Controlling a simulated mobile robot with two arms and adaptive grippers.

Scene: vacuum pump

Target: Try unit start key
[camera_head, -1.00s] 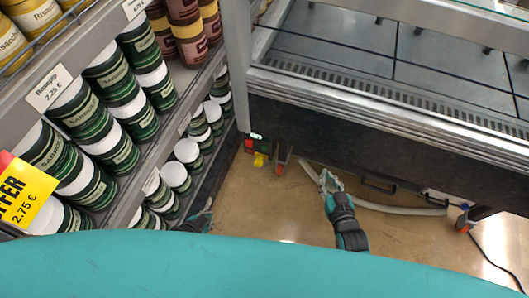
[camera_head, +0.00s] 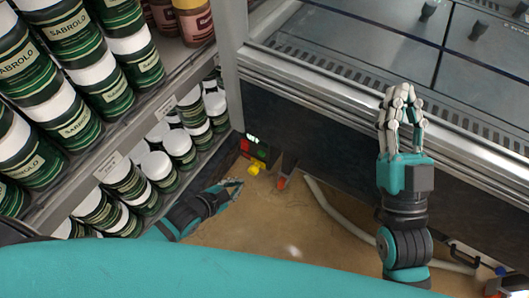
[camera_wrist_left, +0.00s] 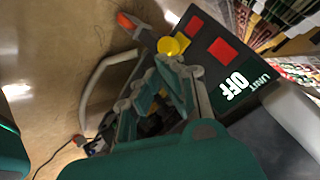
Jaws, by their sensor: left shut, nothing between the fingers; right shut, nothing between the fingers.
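The unit's small dark control panel sits low at the left end of the black cabinet front. Its green display (camera_wrist_left: 243,83) reads "UNIT OFF" in the left wrist view, beside two red squares (camera_wrist_left: 222,51). A yellow start key (camera_head: 257,167) projects from the panel's lower part; its round yellow end (camera_wrist_left: 170,46) shows just beyond my left fingers. My left gripper (camera_head: 236,185) is shut and empty, below and left of the key in the head view. I cannot tell whether it touches the key. My right gripper (camera_head: 402,92) is shut and empty, raised before the cabinet's front rail.
Shelves of green-and-white jars (camera_head: 180,148) stand close on the left. The large cabinet (camera_head: 320,125) fills the back and right. Tan floor (camera_head: 270,225) is open below.

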